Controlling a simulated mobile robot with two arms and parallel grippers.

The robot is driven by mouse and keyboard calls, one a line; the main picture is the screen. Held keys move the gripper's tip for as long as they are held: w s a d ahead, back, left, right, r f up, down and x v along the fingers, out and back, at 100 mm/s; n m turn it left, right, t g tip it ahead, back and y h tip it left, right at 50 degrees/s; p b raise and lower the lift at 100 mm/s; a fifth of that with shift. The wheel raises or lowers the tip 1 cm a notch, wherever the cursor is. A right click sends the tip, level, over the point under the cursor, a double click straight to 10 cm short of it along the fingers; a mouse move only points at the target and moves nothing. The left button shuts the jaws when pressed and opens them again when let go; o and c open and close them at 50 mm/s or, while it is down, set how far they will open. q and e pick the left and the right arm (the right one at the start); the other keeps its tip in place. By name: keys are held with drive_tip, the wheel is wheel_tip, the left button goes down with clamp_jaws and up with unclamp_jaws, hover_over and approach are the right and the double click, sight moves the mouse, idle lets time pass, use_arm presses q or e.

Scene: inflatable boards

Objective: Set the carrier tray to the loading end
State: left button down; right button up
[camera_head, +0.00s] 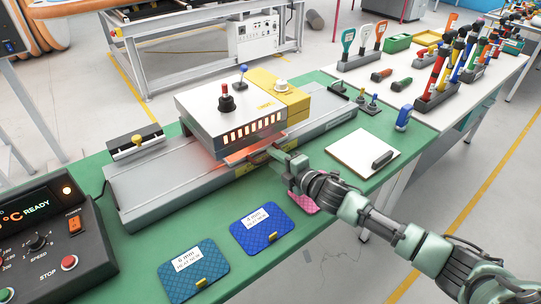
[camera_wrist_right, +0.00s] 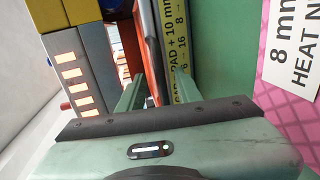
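The carrier tray (camera_head: 249,152) is a flat plate, lit orange-red, partly under the grey heater head (camera_head: 225,112) on the long grey rail (camera_head: 150,187). Much of it is hidden by the head. In the right wrist view an orange-red edge (camera_wrist_right: 149,45), seemingly the tray's, runs up beyond the fingers. My right gripper (camera_head: 285,157) is at the near side of the tray and rail. In its wrist view the fingers (camera_wrist_right: 157,90) stand apart, with the orange-red edge and a yellow scale label (camera_wrist_right: 176,45) seen between them. I cannot tell whether either finger touches the tray. My left gripper is not in view.
Teal (camera_head: 193,269), blue (camera_head: 262,229) and pink (camera_head: 303,203) pads lie along the bench's near side. A control box (camera_head: 50,240) stands at left. A clipboard (camera_head: 363,153) lies right of my gripper. Tool racks (camera_head: 436,95) stand farther right. The rail's left part is clear.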

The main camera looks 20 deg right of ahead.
drive_tip(key=shift+x, duration=1.05)
drive_tip(key=shift+w, duration=0.1)
clamp_jaws()
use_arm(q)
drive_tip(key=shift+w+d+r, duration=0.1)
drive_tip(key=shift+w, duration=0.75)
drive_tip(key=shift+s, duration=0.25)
use_arm(e)
drive_tip(key=shift+f, duration=0.1)
